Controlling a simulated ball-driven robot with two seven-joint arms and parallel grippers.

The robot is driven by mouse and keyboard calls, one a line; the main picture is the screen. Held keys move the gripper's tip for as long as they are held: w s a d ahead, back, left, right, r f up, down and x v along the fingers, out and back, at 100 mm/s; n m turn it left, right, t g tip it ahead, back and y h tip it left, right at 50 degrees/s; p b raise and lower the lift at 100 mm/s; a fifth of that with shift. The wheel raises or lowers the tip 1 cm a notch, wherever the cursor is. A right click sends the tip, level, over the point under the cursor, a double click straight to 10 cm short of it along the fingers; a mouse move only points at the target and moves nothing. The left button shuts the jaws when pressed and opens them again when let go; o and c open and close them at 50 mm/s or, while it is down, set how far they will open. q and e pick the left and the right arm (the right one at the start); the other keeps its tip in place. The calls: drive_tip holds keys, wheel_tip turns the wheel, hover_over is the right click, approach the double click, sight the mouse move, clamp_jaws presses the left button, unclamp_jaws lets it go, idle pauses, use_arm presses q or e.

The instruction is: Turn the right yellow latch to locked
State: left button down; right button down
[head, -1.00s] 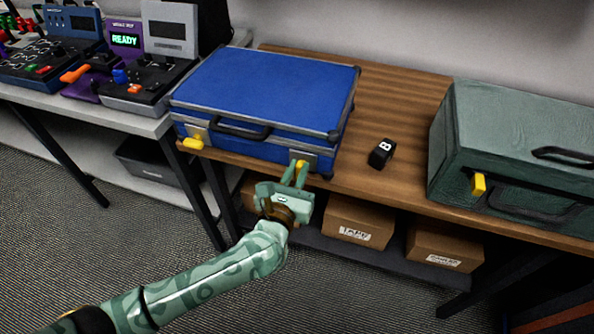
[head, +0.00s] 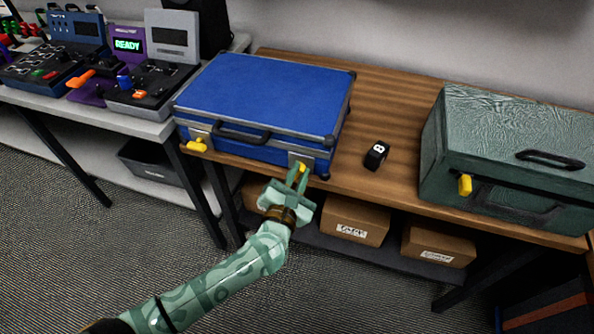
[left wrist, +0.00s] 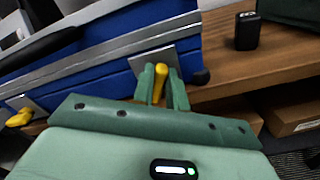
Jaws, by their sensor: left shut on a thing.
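A blue case (head: 262,90) with metal edges lies closed on the wooden table. Its right yellow latch (head: 302,168) is on the front face near the right corner. My left gripper (head: 298,176) is shut on this latch. In the left wrist view the latch (left wrist: 160,70) stands nearly upright between the two green fingers (left wrist: 158,85), with its lower part hidden by them. The left yellow latch (head: 197,146) sticks out sideways at the case's left front, and it also shows in the left wrist view (left wrist: 19,117). My right gripper is not in view.
A black block (head: 376,155) with a white mark sits right of the case. A green case (head: 490,150) with a yellow latch (head: 465,185) stands further right. Cardboard boxes (head: 355,220) lie on the shelf below. Control consoles (head: 150,90) stand on the left table.

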use_arm(q)
drive_tip(key=m, duration=0.2)
drive_tip(key=m+p, duration=0.1)
drive_tip(key=shift+s+d+f+m, duration=0.1)
drive_tip(key=shift+d+m, duration=0.05)
drive_tip(key=shift+m, duration=0.25)
drive_tip(key=m+p, duration=0.1)
drive_tip(key=m, duration=0.1)
drive_tip(key=m+p, duration=0.1)
drive_tip(key=m, duration=0.2)
drive_tip(key=f+m, duration=0.1)
drive_tip(key=m, duration=0.2)
drive_tip(key=shift+d+p, duration=0.15)
drive_tip(key=shift+p, duration=0.25)
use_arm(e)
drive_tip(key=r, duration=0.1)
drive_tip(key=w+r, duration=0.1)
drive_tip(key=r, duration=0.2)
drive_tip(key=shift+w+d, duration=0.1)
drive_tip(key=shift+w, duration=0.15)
use_arm(q)
drive_tip(key=shift+s+f, duration=0.1)
drive_tip(key=c, duration=1.4)
unclamp_jaws()
